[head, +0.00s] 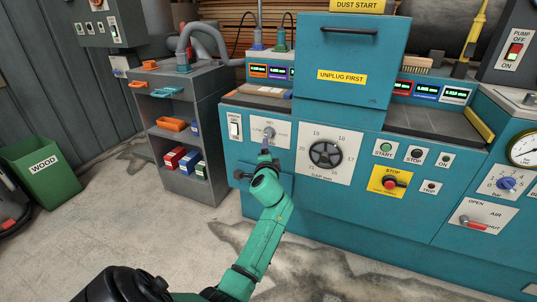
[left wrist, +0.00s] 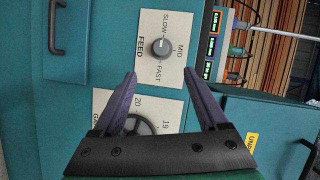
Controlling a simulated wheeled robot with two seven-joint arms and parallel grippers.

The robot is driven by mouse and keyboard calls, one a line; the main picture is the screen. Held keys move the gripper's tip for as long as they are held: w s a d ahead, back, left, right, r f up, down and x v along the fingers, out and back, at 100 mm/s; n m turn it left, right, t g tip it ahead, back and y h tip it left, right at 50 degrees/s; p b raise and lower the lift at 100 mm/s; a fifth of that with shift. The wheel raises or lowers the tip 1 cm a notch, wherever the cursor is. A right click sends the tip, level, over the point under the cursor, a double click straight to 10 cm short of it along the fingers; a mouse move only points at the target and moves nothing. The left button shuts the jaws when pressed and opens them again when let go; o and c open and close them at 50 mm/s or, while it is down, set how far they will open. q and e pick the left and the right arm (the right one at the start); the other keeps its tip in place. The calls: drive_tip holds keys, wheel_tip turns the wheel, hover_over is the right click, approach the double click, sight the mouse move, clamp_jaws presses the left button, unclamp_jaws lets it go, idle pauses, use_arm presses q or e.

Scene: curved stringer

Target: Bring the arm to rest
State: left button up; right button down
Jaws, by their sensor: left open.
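My left arm reaches up from the bottom of the head view to the front of a teal machine (head: 330,215). My left gripper (head: 266,146) is small there, in front of the feed panel and partly hidden by the wrist. In the left wrist view the left gripper (left wrist: 162,74) is open, its two purple fingers apart with nothing between them. The grey feed knob (left wrist: 160,46) on its cream panel lies beyond the fingertips, apart from them. The feed knob also shows in the head view (head: 269,134). My right gripper is in neither view.
A gap handwheel (head: 325,154) is right of the gripper, with start and stop buttons (head: 390,183) further right. A grey shelf cart (head: 190,125) stands left of the machine, and a green wood bin (head: 42,170) at far left. The floor between them is clear.

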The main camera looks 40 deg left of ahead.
use_arm(q)
drive_tip(key=shift+r, duration=0.1)
